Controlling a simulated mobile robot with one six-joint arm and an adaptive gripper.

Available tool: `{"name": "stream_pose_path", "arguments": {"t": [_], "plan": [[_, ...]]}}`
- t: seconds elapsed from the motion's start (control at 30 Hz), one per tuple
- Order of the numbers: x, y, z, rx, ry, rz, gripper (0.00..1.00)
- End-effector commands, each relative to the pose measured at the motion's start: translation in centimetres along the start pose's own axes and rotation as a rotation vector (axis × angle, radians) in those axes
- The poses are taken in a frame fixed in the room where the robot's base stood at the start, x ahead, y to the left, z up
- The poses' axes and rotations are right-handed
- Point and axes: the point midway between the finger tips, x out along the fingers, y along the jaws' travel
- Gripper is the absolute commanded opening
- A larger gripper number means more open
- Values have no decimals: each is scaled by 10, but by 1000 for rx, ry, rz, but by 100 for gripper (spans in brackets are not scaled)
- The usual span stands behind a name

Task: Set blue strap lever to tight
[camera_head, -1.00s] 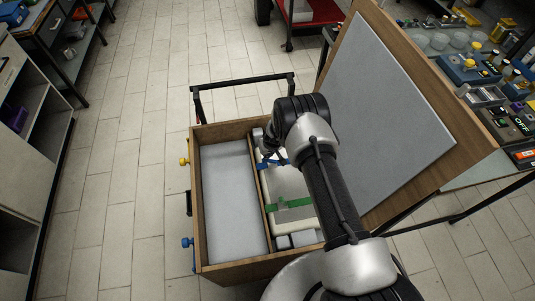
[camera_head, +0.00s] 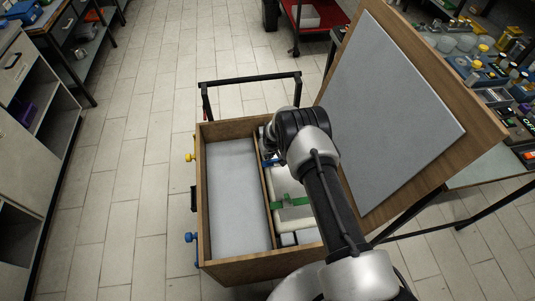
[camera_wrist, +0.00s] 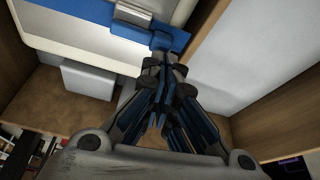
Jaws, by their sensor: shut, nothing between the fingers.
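The blue strap (camera_wrist: 75,33) runs across a white case (camera_wrist: 70,8) in the wrist view. A metal buckle (camera_wrist: 132,13) sits on it, and a blue lever piece (camera_wrist: 168,40) shows at its right end. My gripper (camera_wrist: 165,66) is shut and empty, its fingertips close to that blue piece; I cannot tell whether they touch it. In the head view only a small bit of the blue strap (camera_head: 267,162) shows beside my wrist, which hides the lever and the fingers. A green strap (camera_head: 290,201) crosses the case nearer the front.
The case lies in the right compartment of an open wooden box (camera_head: 236,272). The left compartment (camera_head: 233,190) is empty with a pale lining. The raised lid (camera_head: 395,115) stands close on the arm's right. A light block (camera_wrist: 88,78) lies beside the case.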

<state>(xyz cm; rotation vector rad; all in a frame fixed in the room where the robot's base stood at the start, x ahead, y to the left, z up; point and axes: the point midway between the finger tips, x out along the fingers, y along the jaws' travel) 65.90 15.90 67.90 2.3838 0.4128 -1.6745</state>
Motion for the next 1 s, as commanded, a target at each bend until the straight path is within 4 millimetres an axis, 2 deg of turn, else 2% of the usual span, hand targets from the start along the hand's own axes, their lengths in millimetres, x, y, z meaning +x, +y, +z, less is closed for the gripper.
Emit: {"name": "stream_pose_path", "arguments": {"t": [0.27, 0.67, 0.77, 0.9, 1.0], "plan": [[2, 13, 3, 2, 0, 0, 0], [-1, 14, 1, 0, 1, 0, 0], [-11, 14, -5, 1, 3, 1, 0], [-37, 16, -18, 1, 2, 1, 0], [-55, -2, -18, -3, -1, -1, 0]]}}
